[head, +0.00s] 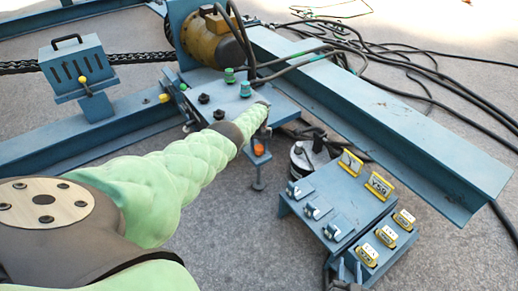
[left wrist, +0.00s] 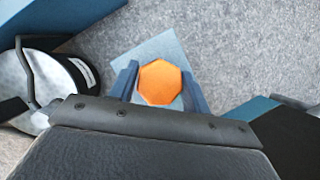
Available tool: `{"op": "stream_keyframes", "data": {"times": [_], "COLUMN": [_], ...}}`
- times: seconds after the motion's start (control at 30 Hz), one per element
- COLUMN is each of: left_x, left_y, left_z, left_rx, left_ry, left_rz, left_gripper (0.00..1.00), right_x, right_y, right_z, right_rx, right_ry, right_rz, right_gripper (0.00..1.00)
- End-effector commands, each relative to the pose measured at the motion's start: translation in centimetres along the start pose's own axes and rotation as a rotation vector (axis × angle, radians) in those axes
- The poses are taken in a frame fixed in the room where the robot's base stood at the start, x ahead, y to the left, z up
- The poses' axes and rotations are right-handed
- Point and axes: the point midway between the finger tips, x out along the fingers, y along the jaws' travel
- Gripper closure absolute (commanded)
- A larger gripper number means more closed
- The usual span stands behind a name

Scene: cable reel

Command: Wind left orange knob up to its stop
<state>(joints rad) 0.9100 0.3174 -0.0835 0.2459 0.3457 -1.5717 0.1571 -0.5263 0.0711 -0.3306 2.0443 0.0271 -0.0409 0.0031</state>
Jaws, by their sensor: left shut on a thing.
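The orange knob (left wrist: 160,83) is an octagonal cap seen from above in the left wrist view, over a blue-grey plate (left wrist: 150,47). The two fingers of my left gripper (left wrist: 160,88) stand on either side of it and are shut on it. In the head view the orange knob (head: 259,150) shows just beyond the end of my green-sleeved left arm, on top of a thin blue post with a round foot. My left gripper (head: 262,134) is partly hidden there by the wrist. My right gripper is not in view.
A blue panel (head: 335,205) with switches and yellow tags stands right of the knob. A silver round canister (head: 308,160) sits close beside the post. A long blue beam (head: 390,120) and black cables (head: 430,75) lie behind. A motor (head: 210,38) stands at the back.

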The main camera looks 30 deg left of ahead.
Motion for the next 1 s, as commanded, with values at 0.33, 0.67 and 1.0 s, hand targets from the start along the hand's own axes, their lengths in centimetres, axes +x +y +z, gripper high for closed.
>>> {"op": "stream_keyframes", "data": {"times": [0.33, 0.67, 1.0], "left_x": [-0.1, -0.1, -0.5], "left_y": [0.0, 0.0, 0.0], "left_z": [-0.1, 0.0, 0.2], "left_rx": [0.000, 0.001, 0.000], "left_ry": [0.002, 0.001, 0.001], "left_rz": [0.000, 0.000, 0.000], "left_gripper": [0.41, 0.31, 0.31], "right_x": [0.0, -0.1, -0.9], "right_y": [0.0, 0.0, 0.1], "right_z": [-0.5, -0.4, 3.2], "right_rx": [0.000, 0.000, 0.013], "right_ry": [0.009, 0.008, -0.106], "right_rz": [-0.001, -0.001, 0.004], "right_gripper": [0.64, 0.64, 0.64]}}
